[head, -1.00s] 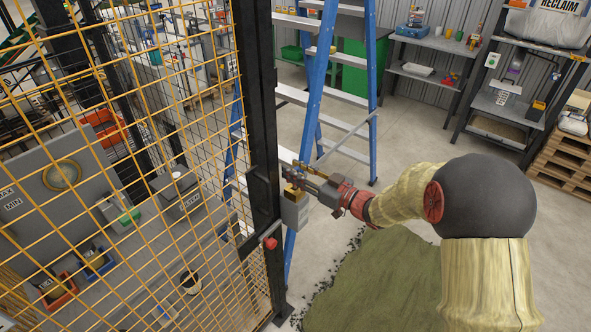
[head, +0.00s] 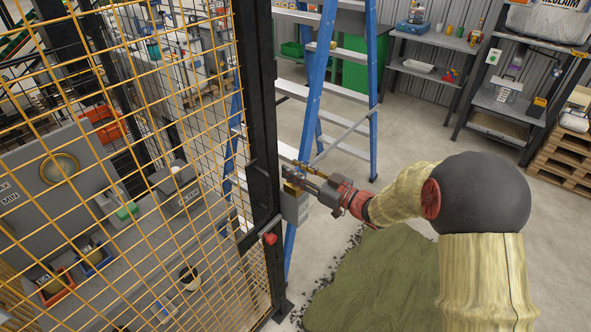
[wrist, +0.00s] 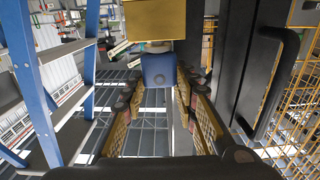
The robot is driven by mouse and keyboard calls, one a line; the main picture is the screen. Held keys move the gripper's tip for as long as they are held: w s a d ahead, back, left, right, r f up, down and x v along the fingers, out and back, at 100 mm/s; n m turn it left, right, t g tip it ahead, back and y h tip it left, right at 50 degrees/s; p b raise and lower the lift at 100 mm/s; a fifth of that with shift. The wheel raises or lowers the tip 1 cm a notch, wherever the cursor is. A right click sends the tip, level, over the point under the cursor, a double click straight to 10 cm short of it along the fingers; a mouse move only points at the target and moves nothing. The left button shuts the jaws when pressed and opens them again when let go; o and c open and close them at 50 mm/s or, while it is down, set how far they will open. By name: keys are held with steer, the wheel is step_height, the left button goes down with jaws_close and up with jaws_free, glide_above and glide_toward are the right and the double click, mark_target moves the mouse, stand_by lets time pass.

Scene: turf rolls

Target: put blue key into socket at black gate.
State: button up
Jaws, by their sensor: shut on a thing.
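The blue key (wrist: 158,70) shows in the wrist view between the two fingers of my gripper (wrist: 160,88), which is shut on it. In the head view my gripper (head: 293,179) is at the black gate post (head: 262,125). A brass-yellow block (wrist: 155,19) lies just past the key in the wrist view, very close to its end. In the head view this block (head: 291,189) sits on a grey box (head: 295,207) beside the post. The socket opening is hidden, and I cannot tell whether the key touches or enters the block.
Yellow mesh fencing (head: 130,180) fills the left. A blue stepladder (head: 318,85) stands just behind the gripper. The gate's black handle (wrist: 275,85) is close on the right in the wrist view. A red knob (head: 269,238) sits lower on the gate. Green turf (head: 375,285) lies below the arm.

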steer(key=shift+f, duration=0.45)
steer(key=o, duration=1.3)
steer(key=shift+c, duration=0.2)
steer(key=v, duration=1.2)
